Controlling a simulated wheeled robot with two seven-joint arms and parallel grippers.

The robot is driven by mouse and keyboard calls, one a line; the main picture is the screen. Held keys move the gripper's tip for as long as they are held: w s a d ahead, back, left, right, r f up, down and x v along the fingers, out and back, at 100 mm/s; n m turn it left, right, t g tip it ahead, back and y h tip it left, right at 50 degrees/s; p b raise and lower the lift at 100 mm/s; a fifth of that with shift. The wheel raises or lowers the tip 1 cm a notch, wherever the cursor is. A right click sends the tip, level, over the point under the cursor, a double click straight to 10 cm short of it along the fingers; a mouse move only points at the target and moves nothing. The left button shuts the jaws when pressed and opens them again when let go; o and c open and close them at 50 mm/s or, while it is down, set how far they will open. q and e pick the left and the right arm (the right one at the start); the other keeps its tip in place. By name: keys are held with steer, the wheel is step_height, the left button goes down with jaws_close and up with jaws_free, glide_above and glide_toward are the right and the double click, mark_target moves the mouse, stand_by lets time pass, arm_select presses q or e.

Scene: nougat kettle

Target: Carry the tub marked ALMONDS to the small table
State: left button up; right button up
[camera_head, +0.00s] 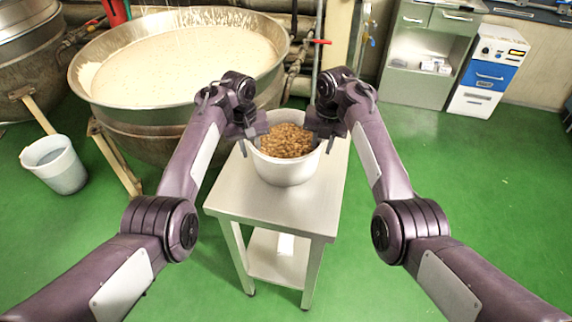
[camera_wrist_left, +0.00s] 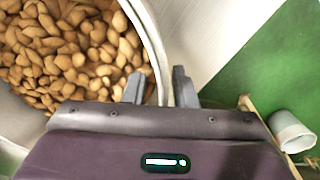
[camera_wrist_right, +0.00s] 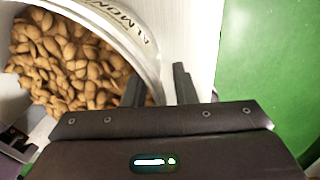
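A white round tub (camera_head: 285,170) full of almonds stands upright on the top of a small steel table (camera_head: 240,200). The letters "ALMON" show on the tub's wall (camera_wrist_right: 128,28) in the right wrist view. My left gripper (camera_head: 251,146) is at the left rim, open, with one finger inside the tub and one outside. It also shows in the left wrist view (camera_wrist_left: 159,88). My right gripper (camera_head: 322,143) is at the right rim, open, its fingers on either side of the wall. It also shows in the right wrist view (camera_wrist_right: 156,88).
A large kettle (camera_head: 150,112) of pale nougat stands behind and left of the table. A pale bucket (camera_head: 58,170) is on the floor at left. A grey cabinet (camera_head: 425,80) and a blue-and-white drawer unit (camera_head: 486,75) stand at back right. The green floor at right is clear.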

steer(key=shift+a, duration=0.1)
arm_select(q)
steer(key=shift+w+r, duration=0.1)
steer(key=shift+r, duration=0.4)
step_height(320, 180, up, 11)
steer(key=shift+a, duration=0.35)
arm_select(e)
step_height(320, 180, up, 12)
steer(key=shift+d, duration=0.35)
arm_select(q)
steer(key=shift+s+f, duration=0.15)
steer(key=shift+s, duration=0.05)
arm_select(e)
steer(key=shift+s+f, duration=0.15)
